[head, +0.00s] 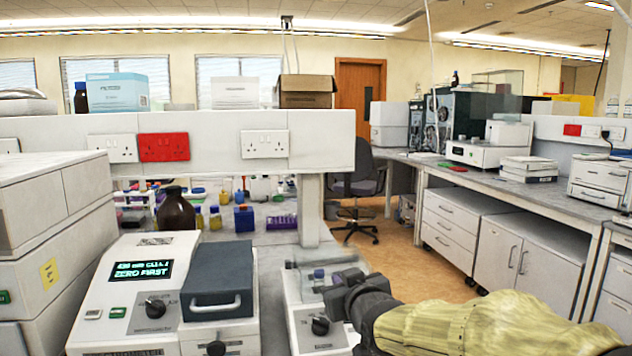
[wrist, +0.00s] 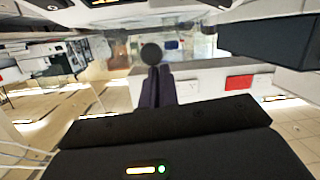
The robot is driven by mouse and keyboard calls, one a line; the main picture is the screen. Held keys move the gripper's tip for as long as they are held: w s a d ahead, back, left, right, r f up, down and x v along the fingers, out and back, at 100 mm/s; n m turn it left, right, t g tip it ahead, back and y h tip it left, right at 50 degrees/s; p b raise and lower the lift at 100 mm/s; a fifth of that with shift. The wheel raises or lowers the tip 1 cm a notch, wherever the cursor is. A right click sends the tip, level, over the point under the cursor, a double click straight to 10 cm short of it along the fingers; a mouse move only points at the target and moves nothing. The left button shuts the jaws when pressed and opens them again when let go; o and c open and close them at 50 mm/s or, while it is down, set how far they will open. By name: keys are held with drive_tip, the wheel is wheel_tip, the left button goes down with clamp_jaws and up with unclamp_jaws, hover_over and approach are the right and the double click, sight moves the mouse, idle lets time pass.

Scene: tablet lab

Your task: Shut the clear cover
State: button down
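The clear cover (head: 345,262) is a see-through pane over the back of the pale middle instrument (head: 317,328). It looks raised, but its exact angle is hard to tell. My gripper (head: 338,295) is in front of it, at the instrument's right side, and hides part of the instrument. In the wrist view, which is upside down, my dark fingers (wrist: 155,88) lie side by side with no clear gap. A round black knob (wrist: 151,53) shows right at their tips. I cannot tell whether they touch it or what it belongs to.
A white instrument with a lit display (head: 140,270) and a dark grey handled lid (head: 218,280) stands close on the left. A brown bottle (head: 175,212) and several small bottles stand behind. Open floor and an office chair (head: 360,190) lie beyond.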

drive_tip(key=shift+s+d+f+g, duration=0.1)
drive_tip(key=shift+d+f+g, duration=0.05)
drive_tip(key=shift+f, duration=0.45)
drive_tip(key=shift+d+f+g, duration=0.1)
drive_tip(key=shift+f+g, duration=0.05)
drive_tip(key=shift+f, duration=0.4)
wheel_tip(320, 180, up, 6)
drive_tip(key=p, duration=0.3)
drive_tip(key=s+d+f, duration=0.2)
drive_tip(key=s+f, duration=0.2)
drive_tip(key=s, duration=0.5)
drive_tip(key=shift+f, duration=0.3)
drive_tip(key=shift+w, duration=0.15)
